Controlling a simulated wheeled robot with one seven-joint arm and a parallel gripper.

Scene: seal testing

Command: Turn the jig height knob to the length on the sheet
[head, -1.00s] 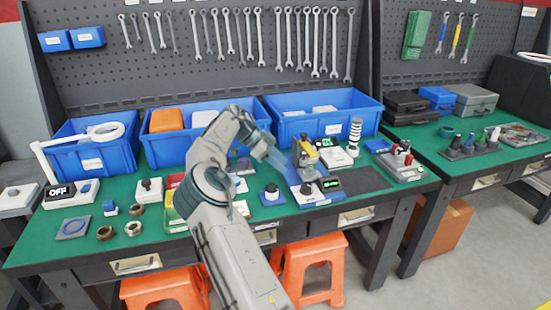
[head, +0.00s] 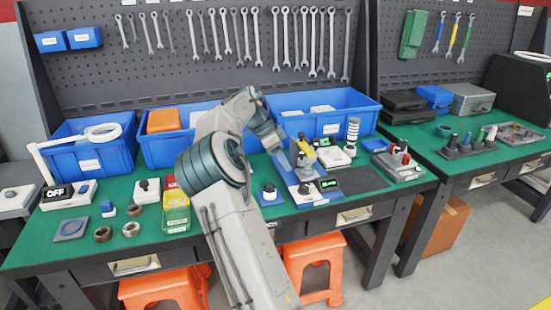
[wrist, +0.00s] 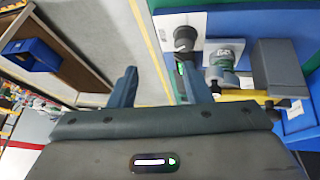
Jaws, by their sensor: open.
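The jig stands right of centre on the table in the head view, with a blue base, a yellow upper part (head: 307,157) and a small green-lit display (head: 328,184). A dark round knob on a white block (head: 305,188) sits at its front. In the wrist view a dark knob (wrist: 185,38) on a white plate shows above the right finger, with yellow and grey jig parts to its right. My gripper (wrist: 157,86) is open and empty, apart from the knob. In the head view its end is beside the jig's upper left, partly hidden. I cannot make out a length sheet.
A dark mat (head: 362,180) lies clear to the right. Blue bins (head: 345,116) line the back.

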